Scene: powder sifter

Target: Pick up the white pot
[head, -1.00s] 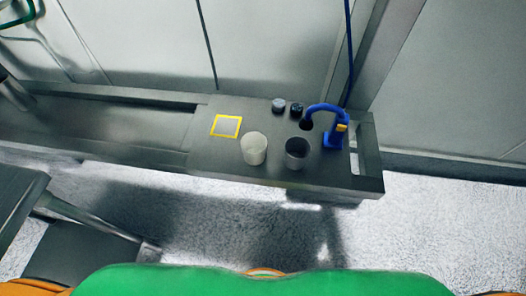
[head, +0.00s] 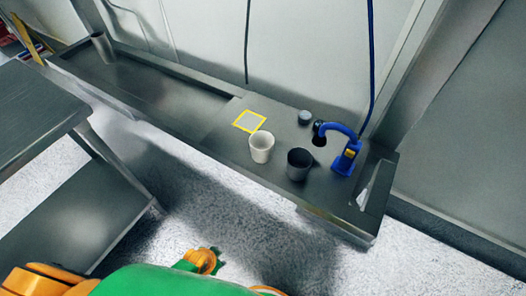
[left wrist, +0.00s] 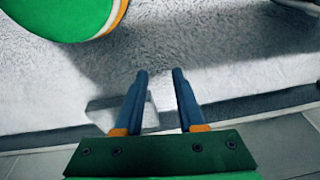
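The white pot (head: 261,147) stands upright on the grey bench near its front edge, below and right of a yellow square outline (head: 249,121). A dark grey pot (head: 299,164) stands just right of it. My left gripper (left wrist: 158,72) shows in the left wrist view with its two blue fingers apart and nothing between them, above the pale floor. It is away from the pot, which is not in that view. My right gripper is in neither view.
A blue curved fixture (head: 346,155) stands at the bench's right end, with a small dark round knob (head: 305,117) behind. A grey metal cup (head: 102,46) is at the bench's far left. A grey table (head: 40,105) stands at the left. Open speckled floor lies between.

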